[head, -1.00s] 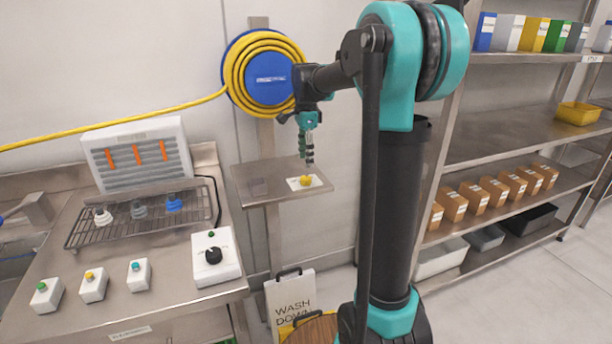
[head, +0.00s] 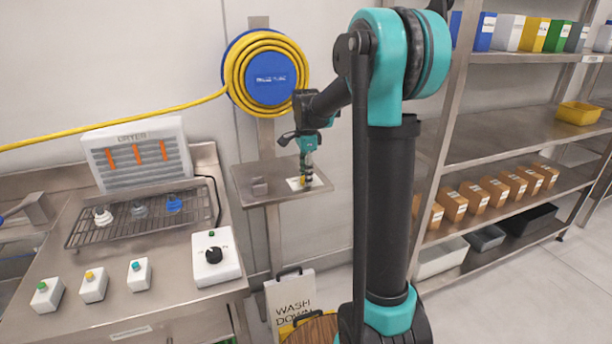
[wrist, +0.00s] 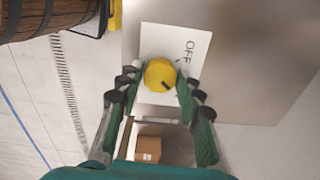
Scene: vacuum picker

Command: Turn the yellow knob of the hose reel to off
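The yellow knob (wrist: 160,75) sits on a white plate (wrist: 192,40) marked "OFF" in the wrist view. The blue hose reel (head: 268,78) with yellow hose hangs on the post above.
A steel bench (head: 165,310) with a control box (head: 215,258) stands at left. A storage rack (head: 500,145) stands at right. A "WASH DOWN" sign (head: 292,300) is below.

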